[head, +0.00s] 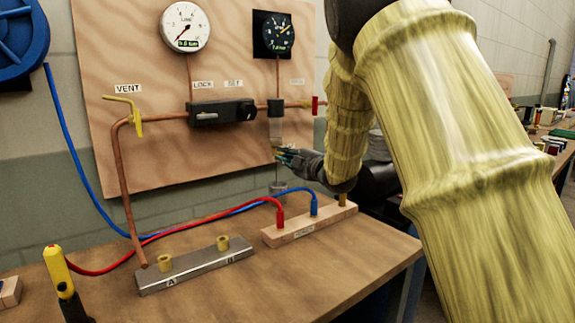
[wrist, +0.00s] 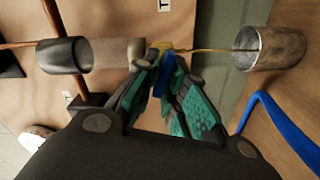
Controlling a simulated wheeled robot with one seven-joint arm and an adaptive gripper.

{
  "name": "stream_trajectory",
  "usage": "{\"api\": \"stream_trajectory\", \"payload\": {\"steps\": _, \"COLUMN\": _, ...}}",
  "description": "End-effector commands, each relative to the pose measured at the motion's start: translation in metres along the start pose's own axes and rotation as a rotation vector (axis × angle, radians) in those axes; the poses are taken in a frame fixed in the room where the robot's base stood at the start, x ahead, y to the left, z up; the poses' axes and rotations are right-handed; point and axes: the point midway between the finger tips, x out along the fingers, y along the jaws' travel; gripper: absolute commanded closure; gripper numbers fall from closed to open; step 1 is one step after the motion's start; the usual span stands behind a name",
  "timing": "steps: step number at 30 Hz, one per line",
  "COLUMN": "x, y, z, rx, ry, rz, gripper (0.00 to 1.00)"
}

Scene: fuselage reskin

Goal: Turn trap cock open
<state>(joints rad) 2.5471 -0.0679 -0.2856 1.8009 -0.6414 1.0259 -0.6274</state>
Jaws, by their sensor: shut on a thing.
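The trap has a dark head (head: 276,108) on the copper line and a pale bowl (head: 276,132) below it. In the wrist view the picture lies sideways, with the dark head (wrist: 62,55) and the pale bowl (wrist: 115,53) at left. The trap cock (wrist: 167,72) shows a small blue lever at the bowl's end, with a brassy bit beside it. My gripper (wrist: 168,75) is shut on this lever; its fingertips hide part of it. It also shows in the head view (head: 284,154). A thin yellowish line runs from the cock to a metal cup (wrist: 262,48). I cannot tell the lever's exact angle.
The cup (head: 278,187) stands below the trap. Red (head: 220,214) and blue (head: 246,207) hoses run to a wooden block (head: 310,226). A metal block (head: 195,266) marked A and B lies in front. Gauges, a yellow vent lever (head: 122,99) and a lock/set unit (head: 221,112) are on the panel.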

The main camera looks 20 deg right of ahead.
Motion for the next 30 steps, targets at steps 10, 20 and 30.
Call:
{"api": "stream_trajectory", "payload": {"steps": 10, "x": 0.0003, "y": -0.0052, "z": 0.0004, "rx": -0.237, "ry": 0.001, "rz": 0.0, "gripper": 1.0}}
{"api": "stream_trajectory", "payload": {"steps": 20, "x": -0.0001, "y": -0.0047, "z": 0.0008, "rx": -0.331, "ry": 0.0, "rz": -0.001, "gripper": 1.0}}
{"api": "stream_trajectory", "payload": {"steps": 30, "x": -0.0002, "y": -0.0045, "z": 0.0009, "rx": -0.34, "ry": 0.0, "rz": -0.002, "gripper": 1.0}}
